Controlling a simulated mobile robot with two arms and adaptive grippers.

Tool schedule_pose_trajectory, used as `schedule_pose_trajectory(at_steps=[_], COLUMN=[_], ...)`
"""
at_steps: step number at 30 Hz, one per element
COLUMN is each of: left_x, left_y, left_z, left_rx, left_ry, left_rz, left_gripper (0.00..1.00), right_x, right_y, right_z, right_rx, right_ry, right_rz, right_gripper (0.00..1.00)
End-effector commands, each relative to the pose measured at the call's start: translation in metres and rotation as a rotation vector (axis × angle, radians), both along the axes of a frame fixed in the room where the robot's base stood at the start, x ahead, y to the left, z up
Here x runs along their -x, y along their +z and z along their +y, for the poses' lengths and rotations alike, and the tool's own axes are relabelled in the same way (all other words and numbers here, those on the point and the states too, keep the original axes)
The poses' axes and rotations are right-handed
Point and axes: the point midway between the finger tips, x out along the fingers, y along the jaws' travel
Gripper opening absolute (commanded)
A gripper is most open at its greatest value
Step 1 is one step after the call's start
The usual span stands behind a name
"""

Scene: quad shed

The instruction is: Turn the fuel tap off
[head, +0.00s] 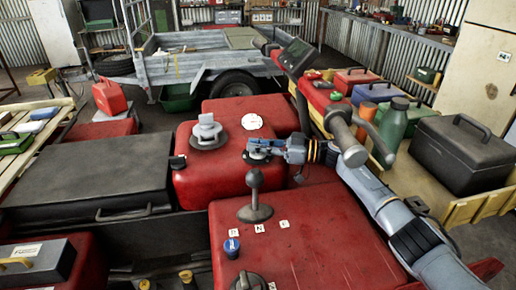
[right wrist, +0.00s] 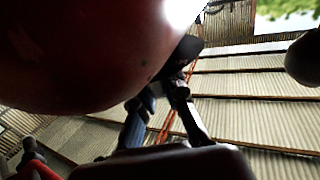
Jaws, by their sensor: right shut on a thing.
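My right gripper (head: 262,151) reaches in from the right over the red bodywork, at the near right edge of the red tank (head: 225,168). It is shut on a small dark part, apparently the fuel tap, which its fingers mostly hide. In the right wrist view the gripper fingers (right wrist: 160,105) are under the big rounded red surface (right wrist: 80,50), by a dark part (right wrist: 187,50). The tap's lever direction cannot be made out. My left gripper is not in view.
A grey filler cap (head: 207,132) and a white round dial (head: 252,122) sit on top of the tank. A knobbed lever (head: 254,190) stands close in front of my gripper. A handlebar (head: 345,135) rises to the right, near my arm. A black case (head: 85,180) lies left.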

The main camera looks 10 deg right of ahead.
Motion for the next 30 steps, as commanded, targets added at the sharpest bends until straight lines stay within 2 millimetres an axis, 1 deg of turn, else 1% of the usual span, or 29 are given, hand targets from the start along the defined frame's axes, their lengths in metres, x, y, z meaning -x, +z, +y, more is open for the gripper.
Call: schedule_pose_trajectory(at_steps=[8, 9, 11, 12, 26, 30], left_x=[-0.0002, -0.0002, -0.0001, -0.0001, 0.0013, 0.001], left_y=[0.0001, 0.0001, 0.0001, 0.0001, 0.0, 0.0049], left_z=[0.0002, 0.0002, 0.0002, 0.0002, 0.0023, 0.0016], left_rx=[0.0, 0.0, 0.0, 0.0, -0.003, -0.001], left_ry=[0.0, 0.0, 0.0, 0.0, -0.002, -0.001], left_rz=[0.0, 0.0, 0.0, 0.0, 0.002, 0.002], left_gripper=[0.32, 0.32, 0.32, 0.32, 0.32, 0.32], right_x=[0.0002, 0.0002, 0.0002, 0.0002, 0.0001, 0.001], right_y=[-0.0012, -0.0013, -0.0013, -0.0013, -0.0004, 0.0012], right_z=[-0.0001, -0.0001, 0.0, 0.0, 0.0002, 0.0005], right_rx=[0.002, 0.002, 0.002, 0.002, 0.001, 0.001], right_ry=[0.0, 0.0, 0.0, 0.0, 0.0, -0.013], right_rz=[0.002, 0.002, 0.002, 0.002, 0.0, 0.001], right_gripper=[0.0, 0.14, 0.26, 0.34, 0.35, 0.35])
